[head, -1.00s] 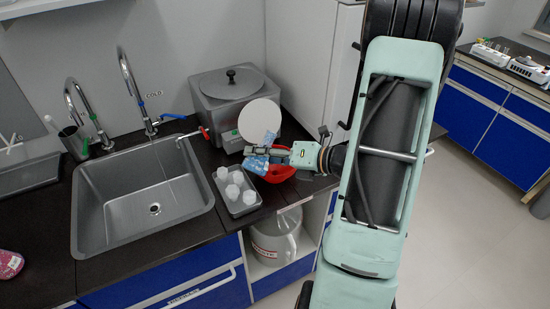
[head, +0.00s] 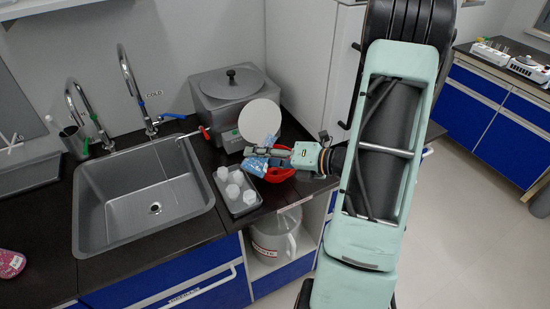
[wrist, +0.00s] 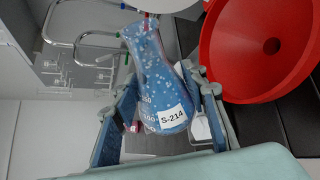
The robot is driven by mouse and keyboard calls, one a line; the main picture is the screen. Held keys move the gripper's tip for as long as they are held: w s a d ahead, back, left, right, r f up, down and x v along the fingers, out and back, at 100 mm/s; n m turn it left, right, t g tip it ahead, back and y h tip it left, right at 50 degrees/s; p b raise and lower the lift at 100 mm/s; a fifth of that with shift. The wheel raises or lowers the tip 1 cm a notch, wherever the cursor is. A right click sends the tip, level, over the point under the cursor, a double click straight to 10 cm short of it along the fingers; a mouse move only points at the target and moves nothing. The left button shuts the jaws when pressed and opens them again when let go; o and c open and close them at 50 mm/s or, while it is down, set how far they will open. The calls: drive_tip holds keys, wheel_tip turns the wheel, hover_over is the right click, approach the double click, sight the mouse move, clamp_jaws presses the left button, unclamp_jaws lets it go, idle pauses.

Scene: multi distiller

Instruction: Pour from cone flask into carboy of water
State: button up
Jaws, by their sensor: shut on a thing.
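The cone flask (wrist: 146,68) is clear with blue, white-flecked contents and an S-214 label. It sits between the fingers of my gripper (wrist: 162,106), which is shut on it. In the head view the flask (head: 254,165) is a small blue shape at my gripper (head: 268,156), held above the counter beside the red funnel (head: 281,174). The funnel (wrist: 245,50) is large at the right of the wrist view, with its round hole visible. The white carboy of water (head: 275,240) stands in the open cabinet bay below the counter. Its top is hidden.
A grey tray of white containers (head: 244,207) sits left of the funnel. The steel distiller (head: 232,100) and a white disc (head: 259,120) stand behind. The sink (head: 150,200) with taps is to the left. The front counter edge is close.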

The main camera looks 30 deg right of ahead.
drive_tip(key=shift+f, duration=0.1)
idle(0.3)
drive_tip(key=shift+a+r+m+y+p, duration=0.1)
drive_tip(key=shift+r+m+y+p, duration=0.4)
drive_tip(key=shift+m+p, duration=0.3)
idle(0.3)
drive_tip(key=shift+f+m+y, duration=0.2)
drive_tip(key=shift+m+y, duration=0.1)
drive_tip(key=shift+m, duration=0.3)
idle(0.5)
drive_tip(key=shift+w+d+f+m+y+p, duration=0.15)
drive_tip(key=shift+m+y+p, duration=0.1)
drive_tip(key=shift+m+p, duration=0.2)
drive_tip(key=shift+s+f+m+y+p, duration=0.1)
drive_tip(key=shift+f+m+y+p, duration=0.1)
drive_tip(key=shift+m+p, duration=0.25)
drive_tip(key=shift+w+d+f+m+y+p, duration=0.15)
drive_tip(key=shift+m+y+p, duration=0.15)
drive_tip(key=shift+m, duration=0.2)
idle(4.0)
